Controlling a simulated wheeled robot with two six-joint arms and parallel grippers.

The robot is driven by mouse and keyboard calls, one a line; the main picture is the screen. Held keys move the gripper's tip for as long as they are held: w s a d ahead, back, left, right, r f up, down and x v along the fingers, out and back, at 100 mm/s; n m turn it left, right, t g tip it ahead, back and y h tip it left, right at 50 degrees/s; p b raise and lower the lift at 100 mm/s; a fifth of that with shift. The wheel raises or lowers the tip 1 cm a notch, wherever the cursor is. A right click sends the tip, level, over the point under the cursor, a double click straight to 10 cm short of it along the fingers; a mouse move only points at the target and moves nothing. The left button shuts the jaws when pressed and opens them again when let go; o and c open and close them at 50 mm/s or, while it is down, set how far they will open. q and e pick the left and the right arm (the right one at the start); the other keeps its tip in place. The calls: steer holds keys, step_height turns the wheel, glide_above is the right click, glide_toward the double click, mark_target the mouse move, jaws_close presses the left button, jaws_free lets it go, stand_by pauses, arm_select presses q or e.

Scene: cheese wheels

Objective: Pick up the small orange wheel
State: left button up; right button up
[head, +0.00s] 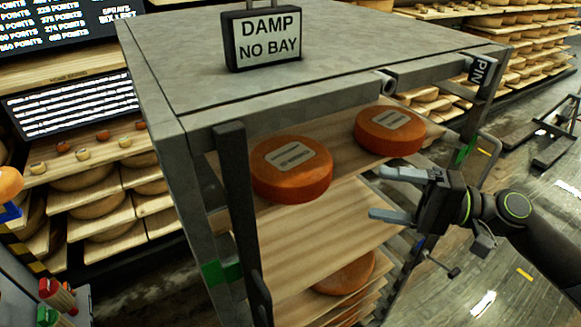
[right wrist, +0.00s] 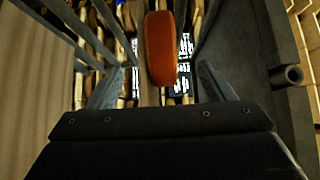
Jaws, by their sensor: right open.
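Two orange cheese wheels lie flat on the top shelf board of the rack in the head view. The smaller wheel (head: 389,133) is at the right, and the larger wheel (head: 291,170) is at the left. Both have pale labels on top. My right gripper (head: 377,193) is open and empty, below and in front of the smaller wheel in the picture, its fingers pointing left. In the right wrist view, one orange wheel (right wrist: 160,48) shows edge-on ahead, between the open fingers and apart from them; I cannot tell which wheel it is. My left gripper is out of view.
The grey rack top (head: 300,60) lies above the wheels and carries a "DAMP NO BAY" sign (head: 263,38). A dark upright bar (head: 236,190) stands at the rack's front left. Lower boards (head: 320,240) hold another orange wheel (head: 347,275).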

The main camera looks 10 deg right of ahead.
mark_target(325, 183)
steer(key=shift+p+x, duration=1.1)
steer(key=shift+x, duration=1.95)
steer(key=shift+r+p+x, duration=0.25)
steer(key=shift+p+x, duration=0.75)
steer(key=shift+x, duration=0.1)
steer(key=shift+p+x, duration=0.7)
steer(key=shift+x, duration=0.65)
steer(key=shift+f, duration=0.2)
steer(key=shift+w, duration=0.1)
jaws_close()
steer(key=shift+r, duration=0.15)
